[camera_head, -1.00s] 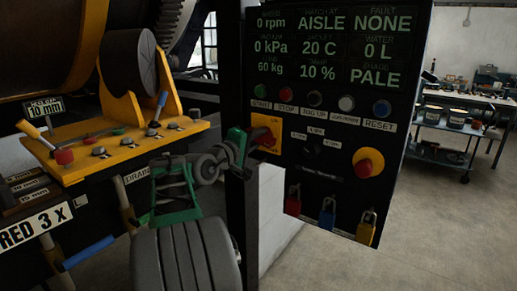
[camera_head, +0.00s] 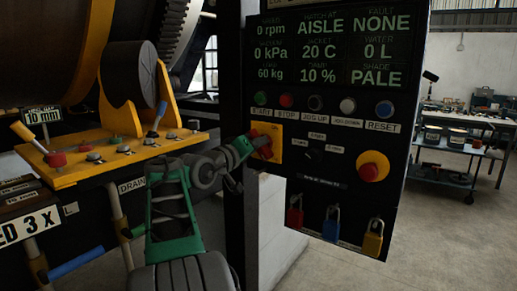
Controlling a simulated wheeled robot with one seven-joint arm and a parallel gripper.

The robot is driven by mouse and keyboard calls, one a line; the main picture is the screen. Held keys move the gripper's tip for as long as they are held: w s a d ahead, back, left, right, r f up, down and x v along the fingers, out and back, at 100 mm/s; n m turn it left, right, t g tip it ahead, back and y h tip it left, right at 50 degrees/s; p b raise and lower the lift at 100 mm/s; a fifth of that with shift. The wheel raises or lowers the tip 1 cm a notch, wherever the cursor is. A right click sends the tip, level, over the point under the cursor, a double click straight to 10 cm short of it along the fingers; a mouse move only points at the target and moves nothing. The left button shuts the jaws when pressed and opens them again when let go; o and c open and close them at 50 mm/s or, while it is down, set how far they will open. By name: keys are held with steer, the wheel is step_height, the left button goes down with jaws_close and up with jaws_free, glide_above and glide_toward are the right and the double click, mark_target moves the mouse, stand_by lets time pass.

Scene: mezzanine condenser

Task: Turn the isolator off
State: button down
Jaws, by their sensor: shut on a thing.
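The isolator (camera_head: 274,134) is a yellow plate with a red handle, on the left edge of the black control panel. The red handle (camera_head: 264,152) slants down to the right. My gripper (camera_head: 252,143) reaches it from the left and is shut on the red handle. The green-and-grey arm links lie to the left and partly hide the plate's left side. The fingertips are small and dark against the panel, so the exact contact is hard to see.
The control panel (camera_head: 330,180) carries a row of buttons, a red emergency stop (camera_head: 370,170) on yellow, and red, blue and yellow padlocks (camera_head: 331,223) below. A yellow bracket with levers (camera_head: 110,155) stands left. Open floor and a trolley (camera_head: 440,158) lie right.

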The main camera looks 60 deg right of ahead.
stand_by(0.3)
steer(key=c, duration=1.2)
jaws_free()
steer(key=shift+c, duration=0.2)
steer(key=w+a+b, duration=0.1)
steer(key=a, duration=0.6)
steer(key=shift+a, duration=0.4)
steer(key=shift+w, duration=0.15)
